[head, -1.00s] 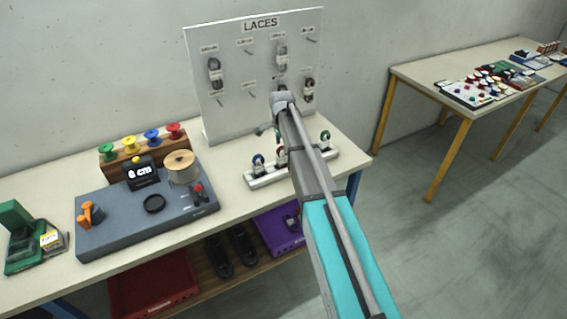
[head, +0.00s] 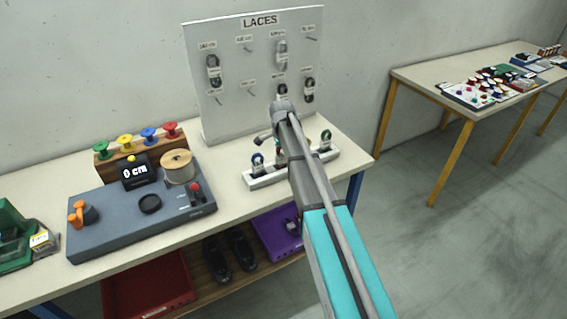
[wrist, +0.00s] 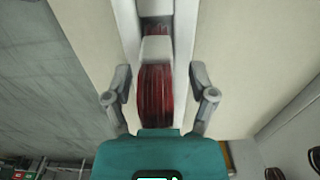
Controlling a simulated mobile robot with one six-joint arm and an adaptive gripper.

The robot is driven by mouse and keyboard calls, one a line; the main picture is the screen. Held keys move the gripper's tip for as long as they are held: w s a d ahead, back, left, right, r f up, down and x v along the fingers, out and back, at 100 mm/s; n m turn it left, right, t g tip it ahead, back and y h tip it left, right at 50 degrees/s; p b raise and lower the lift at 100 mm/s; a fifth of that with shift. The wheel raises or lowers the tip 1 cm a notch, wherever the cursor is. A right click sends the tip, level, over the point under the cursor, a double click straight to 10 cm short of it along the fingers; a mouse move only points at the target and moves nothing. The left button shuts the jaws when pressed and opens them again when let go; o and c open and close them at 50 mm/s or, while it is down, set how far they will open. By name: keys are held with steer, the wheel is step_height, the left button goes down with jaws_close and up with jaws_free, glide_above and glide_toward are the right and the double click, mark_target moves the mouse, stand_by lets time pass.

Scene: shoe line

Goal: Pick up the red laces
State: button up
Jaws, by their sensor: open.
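The red laces (wrist: 155,95) form a dark red bundle with a pale band around it in the wrist view. They sit in a white rack (wrist: 184,25), which also stands on the near table in the head view (head: 262,181). My gripper (wrist: 160,100) is open, with one finger on each side of the laces. I cannot tell whether either finger touches them. In the head view my arm hides most of the gripper and the middle of the rack.
A white LACES board (head: 228,110) with hanging laces stands behind the rack. A grey measuring unit (head: 120,215) with a spool (head: 178,166) lies to the left.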

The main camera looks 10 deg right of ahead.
stand_by(0.3)
jaws_close()
steer(key=shift+r, duration=0.15)
stand_by(0.3)
step_height(320, 180, up, 3)
steer(key=p, duration=0.3)
steer(key=shift+f, duration=0.2)
steer(key=s+r+p, duration=1)
steer(key=s, duration=0.4)
steer(key=shift+a, duration=0.4)
steer(key=shift+r, duration=0.1)
